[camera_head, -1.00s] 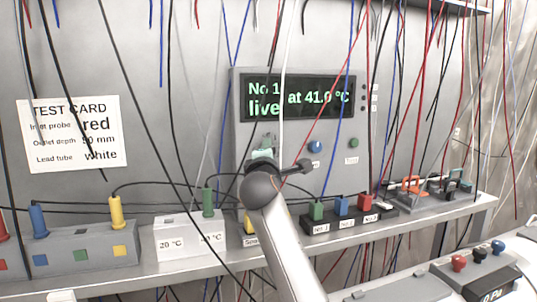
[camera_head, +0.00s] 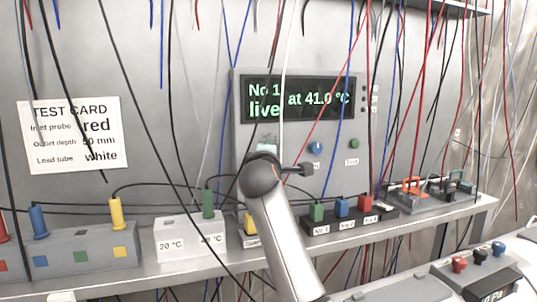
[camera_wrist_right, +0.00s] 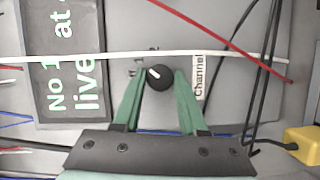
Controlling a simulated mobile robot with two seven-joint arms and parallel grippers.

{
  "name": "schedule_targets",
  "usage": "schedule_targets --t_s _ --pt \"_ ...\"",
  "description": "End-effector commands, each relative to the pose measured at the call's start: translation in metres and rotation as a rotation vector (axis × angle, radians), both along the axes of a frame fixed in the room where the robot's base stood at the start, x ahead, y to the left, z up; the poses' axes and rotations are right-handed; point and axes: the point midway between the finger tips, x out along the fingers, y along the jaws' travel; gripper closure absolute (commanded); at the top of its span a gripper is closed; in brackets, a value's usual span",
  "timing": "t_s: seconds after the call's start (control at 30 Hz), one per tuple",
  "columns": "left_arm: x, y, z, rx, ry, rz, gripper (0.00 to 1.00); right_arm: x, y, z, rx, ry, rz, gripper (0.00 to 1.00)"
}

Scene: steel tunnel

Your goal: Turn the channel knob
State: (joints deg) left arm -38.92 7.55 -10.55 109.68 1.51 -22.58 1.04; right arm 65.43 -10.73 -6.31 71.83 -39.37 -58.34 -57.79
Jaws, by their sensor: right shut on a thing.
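The channel knob (camera_wrist_right: 158,77) is a round black knob with a white pointer line, beside the label "Channel" (camera_wrist_right: 200,77) in the right wrist view. My right gripper (camera_wrist_right: 161,74) has its green fingers on either side of the knob, shut on it. In the head view my right arm hides the knob and most of the gripper. The knob sits on the grey panel box (camera_head: 335,180), below the dark display (camera_head: 297,98), which reads "No 1 live at 41.0 °C". My left gripper is not in view.
A blue knob (camera_head: 316,148) and a green knob (camera_head: 354,143) sit to the right on the panel. Many hanging wires cross in front, with a white cable (camera_wrist_right: 110,58) passing near the knob. The shelf (camera_head: 155,274) holds several blocks with coloured plugs.

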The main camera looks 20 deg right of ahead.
Motion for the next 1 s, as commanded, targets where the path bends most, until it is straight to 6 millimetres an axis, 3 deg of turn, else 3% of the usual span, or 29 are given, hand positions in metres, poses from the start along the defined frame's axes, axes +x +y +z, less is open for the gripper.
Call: schedule_targets --t_s 0.3,0.67,1.0 --pt "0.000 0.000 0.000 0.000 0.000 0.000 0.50 0.000 0.000 0.000 -0.001 -0.001 0.000 0.28" --pt "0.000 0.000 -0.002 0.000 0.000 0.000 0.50 -0.006 0.002 0.000 -0.002 -0.003 0.001 0.28" --pt "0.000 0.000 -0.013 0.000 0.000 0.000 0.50 -0.055 0.021 0.002 0.000 -0.004 0.003 0.28"
